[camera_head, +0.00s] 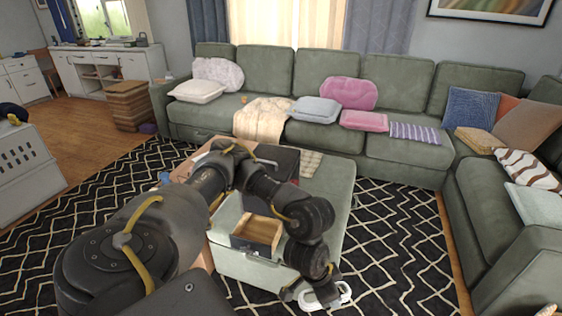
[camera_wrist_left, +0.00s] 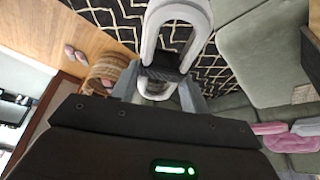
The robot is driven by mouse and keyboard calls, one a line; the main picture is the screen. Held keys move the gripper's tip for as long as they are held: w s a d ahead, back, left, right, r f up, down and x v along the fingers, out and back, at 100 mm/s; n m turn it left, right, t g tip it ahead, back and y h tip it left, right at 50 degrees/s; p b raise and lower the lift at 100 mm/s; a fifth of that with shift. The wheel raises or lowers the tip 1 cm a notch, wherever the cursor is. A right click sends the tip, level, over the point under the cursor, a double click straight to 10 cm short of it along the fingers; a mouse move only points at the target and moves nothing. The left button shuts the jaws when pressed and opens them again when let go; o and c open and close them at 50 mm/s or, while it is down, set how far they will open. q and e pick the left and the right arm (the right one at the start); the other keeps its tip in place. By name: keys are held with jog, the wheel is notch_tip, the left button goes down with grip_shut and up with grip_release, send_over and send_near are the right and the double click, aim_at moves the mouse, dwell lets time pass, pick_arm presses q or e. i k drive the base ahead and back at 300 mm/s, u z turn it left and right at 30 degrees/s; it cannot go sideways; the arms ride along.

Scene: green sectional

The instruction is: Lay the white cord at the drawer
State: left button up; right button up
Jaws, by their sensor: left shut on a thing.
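The white cord (camera_head: 340,295) is a thick white loop, held in my left gripper (camera_head: 316,293) low in front of the green ottoman's near right corner. In the left wrist view the cord (camera_wrist_left: 178,30) passes between the fingers of my left gripper (camera_wrist_left: 165,88), which is shut on it. The drawer (camera_head: 258,234) is a small open wooden tray with a dark front, on the ottoman to the left of my gripper and apart from it. My forearm hides part of the area behind the drawer. My right gripper is not in view.
The green ottoman (camera_head: 336,190) has a bare strip right of my arm. A dark box (camera_head: 283,158) stands behind my forearm. A patterned black rug (camera_head: 395,240) lies around the ottoman. The green sectional (camera_head: 405,172) with several cushions runs behind and to the right.

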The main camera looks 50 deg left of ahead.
aim_at(259, 231)
jog(key=i, duration=2.45)
jog(key=u, duration=0.9)
jog(key=i, duration=1.15)
jog(key=u, duration=2.45)
